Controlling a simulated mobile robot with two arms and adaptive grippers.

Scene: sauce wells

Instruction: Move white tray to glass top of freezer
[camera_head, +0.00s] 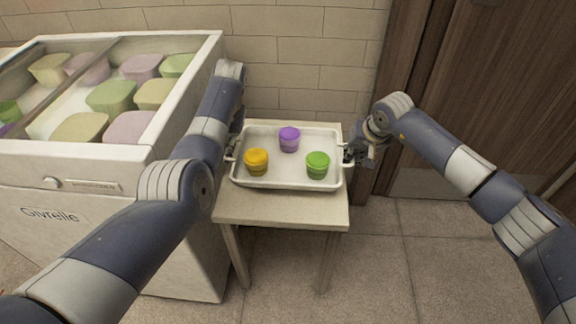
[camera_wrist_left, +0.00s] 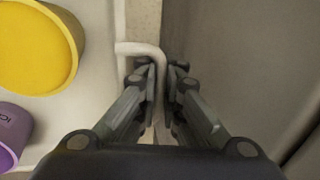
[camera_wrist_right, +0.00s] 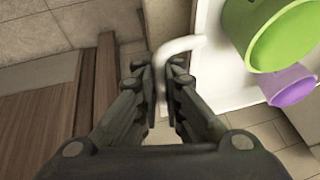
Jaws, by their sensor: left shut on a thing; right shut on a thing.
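The white tray (camera_head: 290,183) is on a small table, level, with a yellow tub (camera_head: 256,162), a purple tub (camera_head: 289,139) and a green tub (camera_head: 318,165) standing in it. My left gripper (camera_wrist_left: 160,70) is shut on the tray's left handle (camera_wrist_left: 140,48); in the head view my arm mostly hides it. My right gripper (camera_wrist_right: 162,72) is shut on the tray's right handle (camera_wrist_right: 180,45) and also shows in the head view (camera_head: 349,154). The freezer (camera_head: 110,175) stands at the left, its glass top (camera_head: 60,75) showing several pastel tubs beneath.
The small table (camera_head: 285,205) stands close to the freezer's right side, below the level of its top. A brick wall (camera_head: 300,60) is behind. A brown wooden door (camera_head: 490,90) is at the right. Tiled floor (camera_head: 400,260) is clear in front.

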